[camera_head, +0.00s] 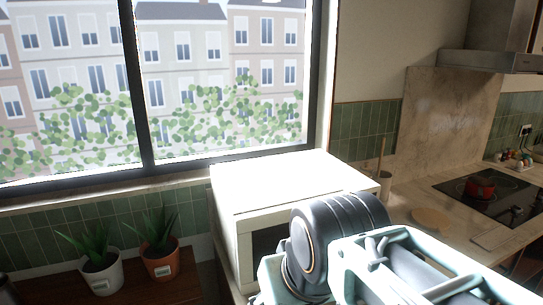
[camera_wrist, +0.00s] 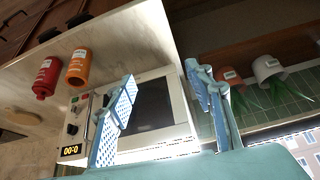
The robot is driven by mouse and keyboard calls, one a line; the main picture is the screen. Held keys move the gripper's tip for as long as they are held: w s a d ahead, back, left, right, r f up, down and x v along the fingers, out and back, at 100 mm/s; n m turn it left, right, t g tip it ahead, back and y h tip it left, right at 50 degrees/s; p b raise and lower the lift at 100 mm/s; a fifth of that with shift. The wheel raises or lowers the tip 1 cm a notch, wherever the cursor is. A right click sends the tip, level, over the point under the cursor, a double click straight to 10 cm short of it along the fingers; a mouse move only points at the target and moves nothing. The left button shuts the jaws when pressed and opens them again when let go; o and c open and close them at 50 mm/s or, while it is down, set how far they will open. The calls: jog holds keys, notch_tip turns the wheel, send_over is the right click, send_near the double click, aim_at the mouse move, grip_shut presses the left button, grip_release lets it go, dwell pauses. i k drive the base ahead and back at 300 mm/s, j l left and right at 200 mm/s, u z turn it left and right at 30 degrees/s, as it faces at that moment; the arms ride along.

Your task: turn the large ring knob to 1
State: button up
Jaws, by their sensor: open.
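A white microwave (camera_head: 285,183) stands on the counter below the window in the head view. In the wrist view, where the scene appears upside down, its front (camera_wrist: 150,105) shows a dark door and a control panel. The panel carries a dark round knob (camera_wrist: 72,130), a second small control beside it and a lit display (camera_wrist: 70,151). Which control is the large ring knob, and its setting, are too small to tell. My gripper (camera_wrist: 165,95) is open and empty, its two fingers apart in front of the microwave. In the head view my arm hides the panel and gripper.
Two potted plants, one white (camera_head: 100,273) and one orange (camera_head: 161,259), stand left of the microwave. A red pot (camera_head: 480,185) sits on the hob at right. A red bottle (camera_wrist: 46,78) and an orange container (camera_wrist: 78,68) show in the wrist view.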

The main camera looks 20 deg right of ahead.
aim_at(517, 209)
jog(key=z, duration=2.05)
jog(key=i+l+u, duration=0.1)
jog(key=i+l, duration=1.05)
jog(key=i, duration=0.35)
jog(key=i+l+u, duration=0.15)
jog(key=i+l, duration=1.1)
jog(key=i, duration=0.15)
